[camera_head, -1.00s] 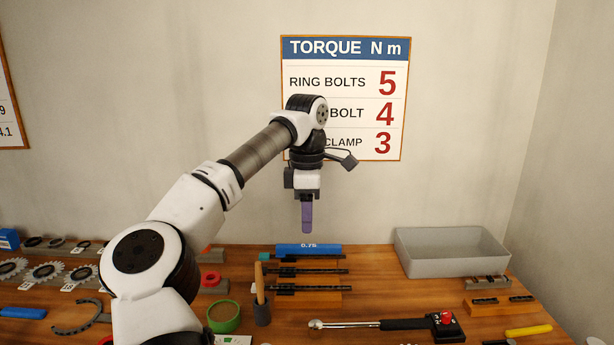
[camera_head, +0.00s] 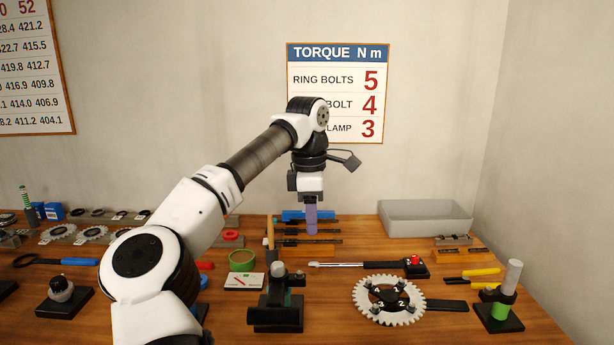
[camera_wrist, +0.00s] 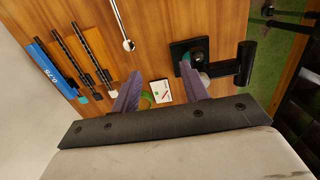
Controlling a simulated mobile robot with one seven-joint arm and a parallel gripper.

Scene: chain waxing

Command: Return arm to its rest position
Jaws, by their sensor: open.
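My gripper (camera_head: 311,218) hangs fingers down from my raised arm, above the back part of the workbench. In the wrist view my gripper (camera_wrist: 160,88) shows two purple fingers spread apart, with nothing between them but the bench and a small white card below. It is open, empty and clear of the bench. In the head view one finger hides most of the other.
Below are a blue 0.75 block (camera_head: 300,215) with dark rods, a green round tin (camera_head: 242,260), a black vise-like stand (camera_head: 276,312), a torque wrench (camera_head: 365,265), a chainring (camera_head: 362,303) and a grey tray (camera_head: 425,222). Air around my arm is free.

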